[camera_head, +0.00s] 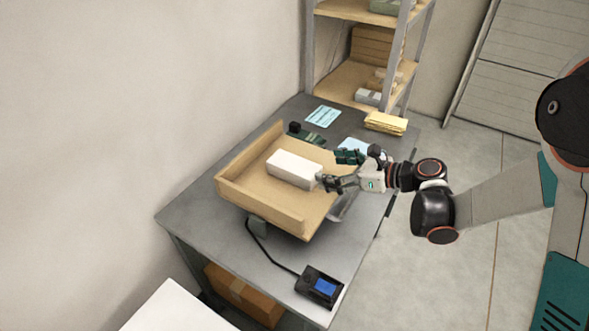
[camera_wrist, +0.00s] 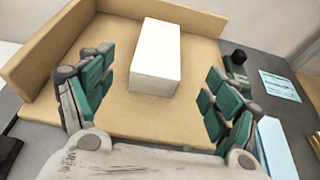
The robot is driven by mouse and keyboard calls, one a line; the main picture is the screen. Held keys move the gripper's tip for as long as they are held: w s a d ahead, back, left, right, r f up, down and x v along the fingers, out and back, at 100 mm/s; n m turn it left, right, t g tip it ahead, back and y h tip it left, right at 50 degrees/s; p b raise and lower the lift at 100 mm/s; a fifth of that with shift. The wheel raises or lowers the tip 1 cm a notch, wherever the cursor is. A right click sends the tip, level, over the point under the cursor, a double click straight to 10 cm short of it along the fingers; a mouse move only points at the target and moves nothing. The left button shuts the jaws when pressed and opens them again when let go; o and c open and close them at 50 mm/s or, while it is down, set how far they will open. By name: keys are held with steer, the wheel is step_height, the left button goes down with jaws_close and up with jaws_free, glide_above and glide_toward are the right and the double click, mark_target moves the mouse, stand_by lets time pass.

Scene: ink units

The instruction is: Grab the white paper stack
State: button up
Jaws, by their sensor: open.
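The white paper stack (camera_head: 294,168) is a white block lying in a shallow wooden tray (camera_head: 262,214). In the wrist view the stack (camera_wrist: 156,55) lies ahead of my gripper, roughly centred between the fingers. The tray floor (camera_wrist: 118,122) shows bare around it. My gripper (camera_head: 328,182) is at the right side of the tray, close to the stack's near right end. In the wrist view my gripper (camera_wrist: 155,95) has its green-padded fingers spread wide with nothing between them. The head view does not show clearly whether a finger touches the stack.
The tray's raised walls (camera_wrist: 45,50) stand at the far and left sides. A device with a blue screen (camera_head: 320,287) sits at the table's front. Yellow papers (camera_head: 386,123), a light-blue sheet (camera_head: 323,116) and green circuit boards (camera_head: 306,134) lie behind the tray. A shelf (camera_head: 362,80) stands behind the table.

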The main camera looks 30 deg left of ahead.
mark_target(295, 165)
steer(key=b+x, duration=0.1)
steer(key=x, duration=0.5)
steer(key=shift+a+f, duration=0.15)
steer(key=shift+b+x, duration=1.5)
steer(key=shift+x, duration=1.65)
steer(key=shift+s+r, duration=0.15)
steer(key=shift+r, duration=0.1)
steer(key=c, duration=1.6)
